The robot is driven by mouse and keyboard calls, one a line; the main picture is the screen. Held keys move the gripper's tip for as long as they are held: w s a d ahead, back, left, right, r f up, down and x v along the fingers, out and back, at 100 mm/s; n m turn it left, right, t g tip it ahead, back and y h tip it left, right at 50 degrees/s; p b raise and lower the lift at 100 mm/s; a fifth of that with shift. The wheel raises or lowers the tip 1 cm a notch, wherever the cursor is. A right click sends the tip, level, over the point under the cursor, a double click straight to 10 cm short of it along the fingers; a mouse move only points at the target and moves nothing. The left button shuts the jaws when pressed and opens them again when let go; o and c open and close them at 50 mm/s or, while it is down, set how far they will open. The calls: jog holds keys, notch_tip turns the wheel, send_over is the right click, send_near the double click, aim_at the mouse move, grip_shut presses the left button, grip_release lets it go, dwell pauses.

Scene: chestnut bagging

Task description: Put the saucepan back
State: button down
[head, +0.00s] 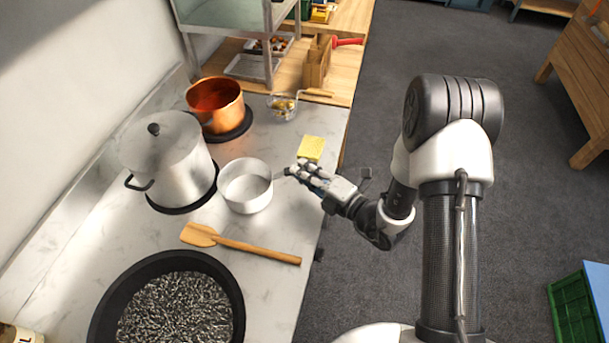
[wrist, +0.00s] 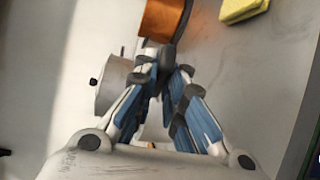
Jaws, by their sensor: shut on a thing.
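The small silver saucepan (head: 246,190) is upright and empty on or just above the marble counter, in the middle of the head view. Its short handle points right, to my gripper (head: 298,171). My gripper is shut on that handle, and its fingers hide most of it. I cannot tell whether the saucepan's base touches the counter.
A lidded stockpot (head: 168,158) stands left, a copper pot (head: 222,105) behind. A yellow sponge (head: 311,148) lies close behind my gripper. A wooden spatula (head: 245,246) lies in front of the saucepan, and a dark pan (head: 105,310) nearer. A glass bowl (head: 281,108) is behind.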

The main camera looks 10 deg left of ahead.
jog(key=shift+f, duration=0.35)
jog(key=shift+f, duration=0.15)
jog(key=c, duration=1.7)
grip_release()
jog(key=shift+o, duration=0.2)
